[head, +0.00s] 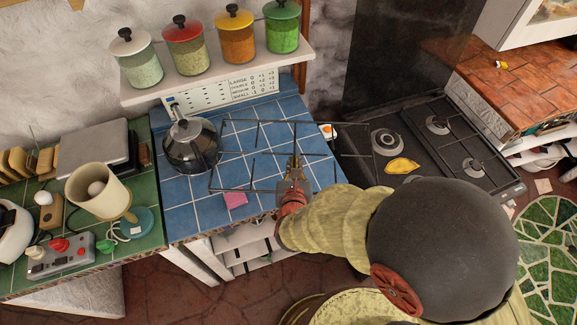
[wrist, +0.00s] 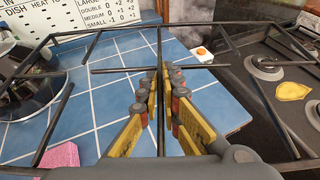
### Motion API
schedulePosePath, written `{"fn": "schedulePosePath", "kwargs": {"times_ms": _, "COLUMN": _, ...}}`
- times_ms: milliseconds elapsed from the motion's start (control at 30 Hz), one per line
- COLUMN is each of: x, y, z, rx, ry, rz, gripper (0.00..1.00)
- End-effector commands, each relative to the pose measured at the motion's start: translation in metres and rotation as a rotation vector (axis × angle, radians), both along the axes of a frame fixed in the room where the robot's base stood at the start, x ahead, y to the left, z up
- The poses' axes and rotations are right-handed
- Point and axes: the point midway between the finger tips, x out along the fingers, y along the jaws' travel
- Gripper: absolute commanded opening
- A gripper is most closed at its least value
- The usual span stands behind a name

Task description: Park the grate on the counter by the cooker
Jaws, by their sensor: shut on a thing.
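The grate (head: 254,155) is a black wire frame with inward bars. My gripper (head: 294,165) is shut on one of its bars; the wrist view shows the bar between the yellow-padded fingers (wrist: 165,105). The grate (wrist: 110,70) spans much of the blue-tiled counter (head: 225,180), and its right end reaches over the edge of the cooker (head: 365,120). It looks held above the tiles, but the exact gap is hard to tell. The cooker's left burner (head: 387,142) is bare.
A dark kettle (head: 190,150) stands at the counter's left, close to the grate's left end. A pink sponge (head: 235,199) lies near the front edge. A small white-and-orange item (head: 328,131) is by the cooker side. A yellow object (head: 402,165) lies on the cooker.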

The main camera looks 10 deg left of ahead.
Motion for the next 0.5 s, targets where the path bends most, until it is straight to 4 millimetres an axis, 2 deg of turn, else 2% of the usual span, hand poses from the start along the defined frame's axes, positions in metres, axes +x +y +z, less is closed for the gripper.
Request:
{"fn": "schedulePosePath", "kwargs": {"times_ms": 100, "x": 0.016, "y": 0.006, "z": -0.022, "rx": -0.002, "ry": -0.001, "rz": -0.001, "gripper": 0.00}}
{"fn": "schedulePosePath", "kwargs": {"times_ms": 200, "x": 0.028, "y": 0.011, "z": -0.035, "rx": 0.000, "ry": -0.002, "rz": -0.003, "gripper": 0.00}}
{"fn": "schedulePosePath", "kwargs": {"times_ms": 500, "x": 0.042, "y": 0.019, "z": -0.052, "rx": 0.003, "ry": -0.005, "rz": -0.001, "gripper": 0.00}}
